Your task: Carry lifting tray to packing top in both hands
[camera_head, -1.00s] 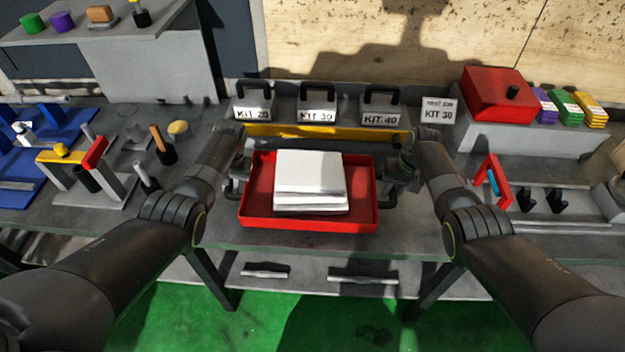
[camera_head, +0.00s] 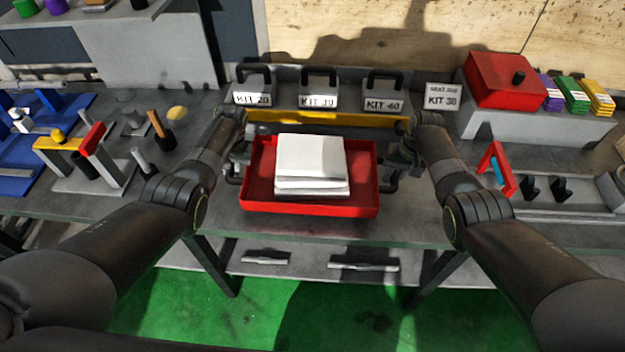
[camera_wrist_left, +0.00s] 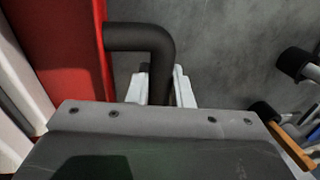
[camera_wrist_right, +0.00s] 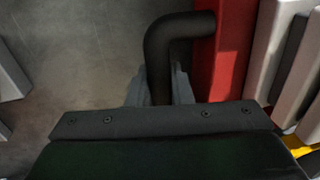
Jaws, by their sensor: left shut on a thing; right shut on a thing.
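The red lifting tray (camera_head: 258,205) is level in the head view, over the front middle of the grey bench. It carries a stack of white flat pieces (camera_head: 311,158). My left gripper (camera_head: 236,168) is shut on the tray's left black handle, clear in the left wrist view (camera_wrist_left: 140,36). My right gripper (camera_head: 402,165) is shut on the right black handle, clear in the right wrist view (camera_wrist_right: 160,50). I cannot tell whether the tray's underside touches the bench. Which surface is the packing top is not marked.
Behind the tray are a yellow strip (camera_head: 325,118) and blocks labelled KIT 20 (camera_head: 252,99), KIT 30 (camera_head: 318,101) and KIT 40 (camera_head: 383,105). A fixture with a red bar (camera_head: 92,139) stands left, a red frame (camera_head: 496,168) right. Bare bench (camera_head: 310,227) shows in front.

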